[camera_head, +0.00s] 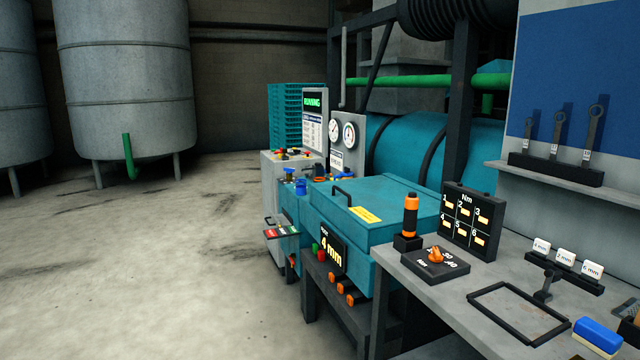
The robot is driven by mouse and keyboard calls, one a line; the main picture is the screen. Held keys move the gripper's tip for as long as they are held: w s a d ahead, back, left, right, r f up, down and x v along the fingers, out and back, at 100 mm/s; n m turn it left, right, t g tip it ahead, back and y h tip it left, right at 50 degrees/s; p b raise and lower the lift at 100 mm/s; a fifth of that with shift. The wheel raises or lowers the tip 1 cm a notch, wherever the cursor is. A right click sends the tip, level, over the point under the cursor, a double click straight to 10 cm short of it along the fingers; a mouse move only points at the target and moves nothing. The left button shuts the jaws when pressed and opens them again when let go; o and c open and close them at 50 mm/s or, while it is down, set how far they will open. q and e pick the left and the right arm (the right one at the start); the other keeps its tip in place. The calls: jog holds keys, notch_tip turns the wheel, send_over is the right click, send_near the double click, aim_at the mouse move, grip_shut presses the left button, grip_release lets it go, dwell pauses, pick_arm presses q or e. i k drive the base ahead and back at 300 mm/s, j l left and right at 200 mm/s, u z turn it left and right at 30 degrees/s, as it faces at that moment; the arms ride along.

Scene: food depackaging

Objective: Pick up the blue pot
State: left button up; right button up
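Two small blue things stand near the middle of the head view, on top of the machine's left end. One is a blue cylinder-shaped thing (300,187), and it may be the blue pot. Just behind and left of it is a blue knob-like thing (289,172) on a dark stem. Both are too small to tell for sure. Neither of my grippers shows in this view.
A teal machine box (370,215) with a black handle stands in the centre. A grey bench (455,295) on the right holds an orange-handled tool (410,215), a black frame (518,312) and a blue-and-white block (597,335). Open concrete floor (130,260) fills the left.

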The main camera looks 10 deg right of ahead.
aim_at(301, 184)
jog(key=i+j+z, duration=0.15)
jog(key=i, duration=0.45)
jog(key=i+j+z, duration=0.1)
jog(key=i+j, duration=0.25)
jog(key=i, duration=0.2)
jog(key=i+j+z, duration=0.15)
jog(key=i+j, duration=0.15)
jog(key=i, duration=0.25)
jog(key=i+j+z, duration=0.15)
jog(key=i+j, duration=0.25)
jog(key=i, duration=0.15)
